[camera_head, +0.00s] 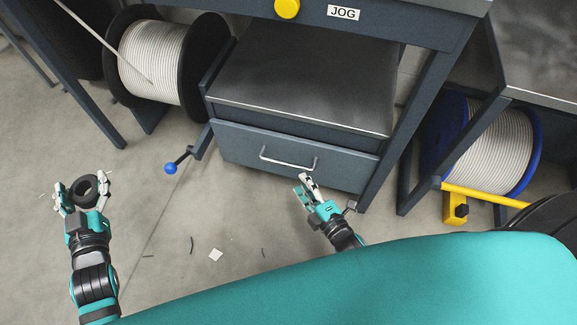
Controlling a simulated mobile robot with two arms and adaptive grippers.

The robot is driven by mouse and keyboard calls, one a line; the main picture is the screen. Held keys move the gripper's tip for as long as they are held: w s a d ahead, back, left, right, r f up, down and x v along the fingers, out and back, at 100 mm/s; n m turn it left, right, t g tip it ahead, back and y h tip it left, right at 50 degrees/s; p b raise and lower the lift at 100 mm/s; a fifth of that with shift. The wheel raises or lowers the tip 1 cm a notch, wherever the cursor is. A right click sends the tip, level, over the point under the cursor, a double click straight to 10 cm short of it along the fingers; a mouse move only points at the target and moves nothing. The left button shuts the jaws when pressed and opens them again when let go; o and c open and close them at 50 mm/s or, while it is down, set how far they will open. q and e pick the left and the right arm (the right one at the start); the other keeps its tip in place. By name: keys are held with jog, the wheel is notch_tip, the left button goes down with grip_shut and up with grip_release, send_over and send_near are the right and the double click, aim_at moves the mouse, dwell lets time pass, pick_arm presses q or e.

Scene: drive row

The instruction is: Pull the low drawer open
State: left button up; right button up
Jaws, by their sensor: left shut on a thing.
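The low drawer (235,145) is a blue-grey front under a grey metal shelf, below the bench marked JOG. It looks shut. Its pale bar handle (288,164) runs across the middle of the front. My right gripper (301,183) is just below and in front of the handle's right end. Its fingers look parted and empty, and I see no grip on the handle. My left gripper (83,190) is off to the left, well away from the drawer, shut on a black ring (84,189).
A crank with a blue knob (170,168) sticks out left of the drawer. A black-flanged cable reel (155,60) stands at the left, a blue-flanged reel (500,150) at the right. Small scraps and a white chip (215,255) lie on the open floor.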

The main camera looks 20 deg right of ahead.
aim_at(288, 164)
jog(key=b+x, duration=0.2)
jog(key=x, duration=0.6)
jog(key=shift+f+b, duration=0.2)
jog(key=shift+b, duration=0.1)
jog(key=shift+w+a, duration=0.1)
jog(key=shift+w, duration=0.65)
jog(key=shift+c, duration=0.3)
grip_shut()
